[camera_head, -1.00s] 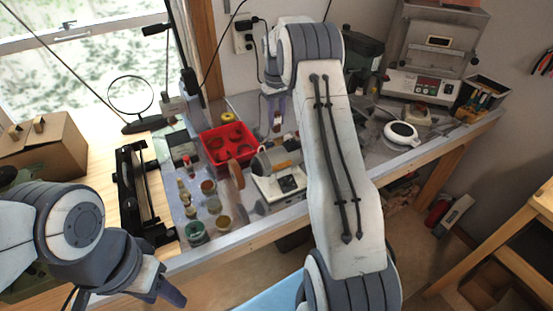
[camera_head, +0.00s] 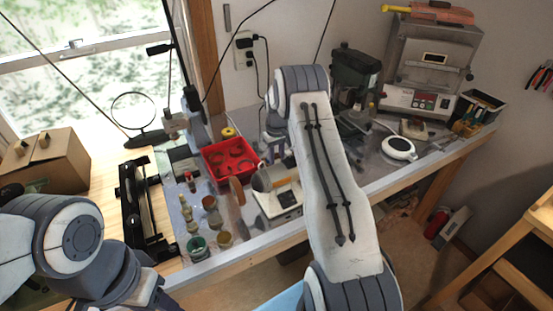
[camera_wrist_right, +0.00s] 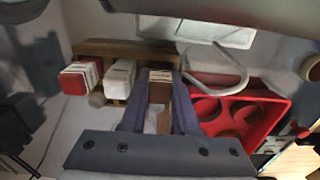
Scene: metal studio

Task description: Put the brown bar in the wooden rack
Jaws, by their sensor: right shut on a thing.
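In the right wrist view the wooden rack (camera_wrist_right: 125,48) is a brown strip beyond my fingers. A red bar (camera_wrist_right: 77,82) and a white bar (camera_wrist_right: 119,72) stand at it, left of my gripper. My right gripper (camera_wrist_right: 160,105) is shut on the brown bar (camera_wrist_right: 160,76), whose end shows between the fingers at the rack's right part. I cannot tell whether the bar is seated or just in front. In the head view my right gripper (camera_head: 274,145) is partly hidden at the back of the bench. My left gripper (camera_head: 145,292) is at the bottom edge, its fingertips mostly cut off.
A red tray (camera_head: 230,160) with round compartments is beside the right gripper; it also shows in the wrist view (camera_wrist_right: 240,112). A small machine (camera_head: 278,190), jars (camera_head: 196,245) and a drill press (camera_head: 355,85) crowd the bench. A magnifier (camera_head: 134,112) stands left.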

